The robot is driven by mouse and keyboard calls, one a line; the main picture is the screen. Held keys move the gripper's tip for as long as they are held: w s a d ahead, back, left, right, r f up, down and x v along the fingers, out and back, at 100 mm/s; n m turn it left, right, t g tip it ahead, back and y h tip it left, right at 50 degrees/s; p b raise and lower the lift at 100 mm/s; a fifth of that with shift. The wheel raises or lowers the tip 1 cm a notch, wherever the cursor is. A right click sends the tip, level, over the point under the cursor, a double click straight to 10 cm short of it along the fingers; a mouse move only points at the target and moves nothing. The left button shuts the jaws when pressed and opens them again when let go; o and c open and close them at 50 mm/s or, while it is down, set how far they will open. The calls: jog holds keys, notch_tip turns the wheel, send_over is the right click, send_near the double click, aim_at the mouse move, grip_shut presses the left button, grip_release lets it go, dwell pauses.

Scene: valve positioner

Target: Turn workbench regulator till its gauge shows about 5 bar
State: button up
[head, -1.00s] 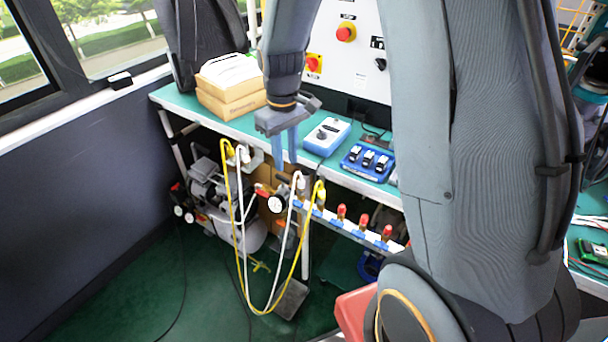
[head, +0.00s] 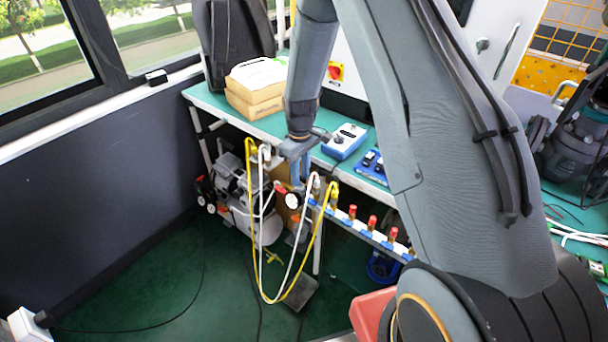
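The regulator's body and knob cannot be made out clearly, as my gripper covers part of that spot. My gripper (head: 300,178) points down, with its blue fingers just above and slightly right of the gauge in the picture. I cannot tell whether the fingers touch anything or how far apart they are.
Yellow and white hoses (head: 265,285) hang in loops below the bench. A rail (head: 345,218) with several red-capped valves runs to the right. A compressor (head: 235,190) stands under the bench. Boxes (head: 252,105) and a blue-white device (head: 345,141) lie on the bench top (head: 215,98).

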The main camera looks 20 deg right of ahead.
jog(key=shift+a+f, duration=0.1)
jog(key=shift+f, duration=0.5)
grip_shut()
jog(key=shift+m, duration=0.5)
grip_release()
